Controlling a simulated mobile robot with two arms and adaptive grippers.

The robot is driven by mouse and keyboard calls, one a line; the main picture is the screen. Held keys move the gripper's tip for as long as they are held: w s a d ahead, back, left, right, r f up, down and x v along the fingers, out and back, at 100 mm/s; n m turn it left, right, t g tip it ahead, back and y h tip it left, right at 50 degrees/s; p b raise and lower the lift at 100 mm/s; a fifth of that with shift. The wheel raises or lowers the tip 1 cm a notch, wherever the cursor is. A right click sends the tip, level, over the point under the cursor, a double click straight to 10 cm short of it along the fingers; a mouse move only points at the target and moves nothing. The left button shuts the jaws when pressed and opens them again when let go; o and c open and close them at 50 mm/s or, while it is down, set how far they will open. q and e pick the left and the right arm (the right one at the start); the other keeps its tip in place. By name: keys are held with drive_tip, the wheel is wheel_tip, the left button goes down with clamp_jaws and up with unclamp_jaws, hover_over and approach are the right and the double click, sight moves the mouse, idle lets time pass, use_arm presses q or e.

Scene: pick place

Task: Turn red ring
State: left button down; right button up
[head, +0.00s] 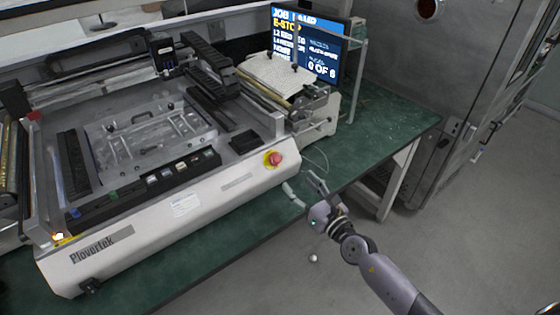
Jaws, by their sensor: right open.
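A red round knob (276,159) with a yellow surround sits on the sloped front panel of a white machine (240,183), near its right corner. It is the only red ring-like part I can make out clearly. My right gripper (318,182) is open and empty, below and to the right of the knob and apart from it, near the green bench's front edge. Its arm comes in from the bottom right. My left gripper is not in view.
The machine stands on a green bench (385,130), whose right part is mostly clear. A screen (312,45) showing "E-STOP" stands behind. A grey metal cabinet (420,75) rises at the right.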

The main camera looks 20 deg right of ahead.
sight(277, 160)
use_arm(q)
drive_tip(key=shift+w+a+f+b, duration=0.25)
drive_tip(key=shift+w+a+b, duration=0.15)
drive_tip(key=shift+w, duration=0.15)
use_arm(e)
drive_tip(key=x, duration=1)
drive_tip(key=shift+w, duration=0.25)
drive_tip(key=shift+c, duration=0.2)
